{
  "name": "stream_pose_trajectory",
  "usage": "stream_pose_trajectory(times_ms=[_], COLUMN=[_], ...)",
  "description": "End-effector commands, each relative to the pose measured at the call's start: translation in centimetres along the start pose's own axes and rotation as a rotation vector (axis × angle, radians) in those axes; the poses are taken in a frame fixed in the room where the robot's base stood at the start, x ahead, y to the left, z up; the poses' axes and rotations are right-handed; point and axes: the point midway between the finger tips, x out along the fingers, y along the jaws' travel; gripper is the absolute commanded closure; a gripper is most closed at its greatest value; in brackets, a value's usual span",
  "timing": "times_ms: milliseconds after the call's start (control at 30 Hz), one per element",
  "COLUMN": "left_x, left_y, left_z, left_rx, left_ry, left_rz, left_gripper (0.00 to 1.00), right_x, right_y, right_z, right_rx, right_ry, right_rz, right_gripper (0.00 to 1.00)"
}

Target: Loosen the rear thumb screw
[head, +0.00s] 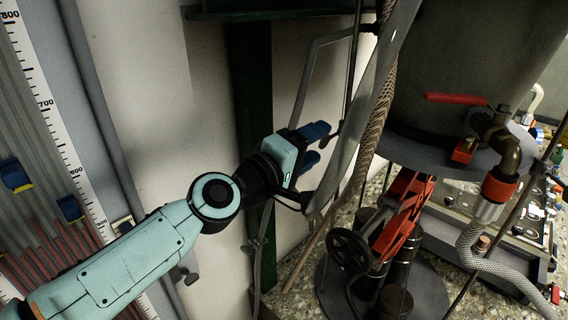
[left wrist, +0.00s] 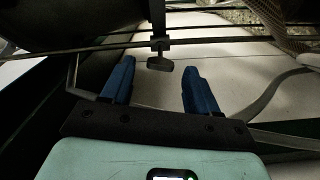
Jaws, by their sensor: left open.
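A dark thumb screw (left wrist: 160,64) with a flat tab head hangs from a clamp on a thin rod, seen in the left wrist view. My left gripper (head: 322,146) is open, with its two blue fingers pointing at the rod. In the left wrist view its fingers (left wrist: 158,84) stand apart on either side of the thumb screw's tab. The tab lies roughly between the fingertips, and I see a gap on both sides. Whether this is the rear screw cannot be told from the wrist view alone. My right gripper is not in view.
A large grey tank (head: 470,60) with a red-handled valve (head: 455,99) stands at the right. A rope (head: 375,120) and a curved grey strip (head: 350,135) hang close beside my left gripper. A red stand with a handwheel (head: 350,250) is below. A scaled panel (head: 45,110) is at the left.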

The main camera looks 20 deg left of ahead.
Motion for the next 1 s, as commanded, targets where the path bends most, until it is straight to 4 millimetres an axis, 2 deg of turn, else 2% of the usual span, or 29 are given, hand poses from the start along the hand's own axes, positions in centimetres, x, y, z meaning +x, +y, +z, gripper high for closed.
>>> stream_pose_trajectory(times_ms=[33, 200, 400, 600, 1000], left_x=[-1.4, -5.3, -8.8, -10.2, -10.2], left_y=[-0.1, -0.1, 0.0, -0.1, 0.0], left_z=[-0.1, 0.0, -0.1, 0.0, 0.0], left_rx=[0.001, 0.001, 0.001, 0.000, 0.000], left_ry=[0.004, 0.003, 0.003, 0.000, 0.000], left_rz=[0.003, 0.002, 0.002, 0.000, 0.000], left_gripper=[0.40, 0.40, 0.40, 0.40, 0.40], right_x=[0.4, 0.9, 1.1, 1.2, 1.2], right_y=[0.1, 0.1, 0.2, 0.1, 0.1], right_z=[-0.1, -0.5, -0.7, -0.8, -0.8], right_rx=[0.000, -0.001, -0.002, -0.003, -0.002], right_ry=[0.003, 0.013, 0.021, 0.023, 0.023], right_rz=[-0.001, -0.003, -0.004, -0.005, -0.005], right_gripper=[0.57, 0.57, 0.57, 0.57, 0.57])
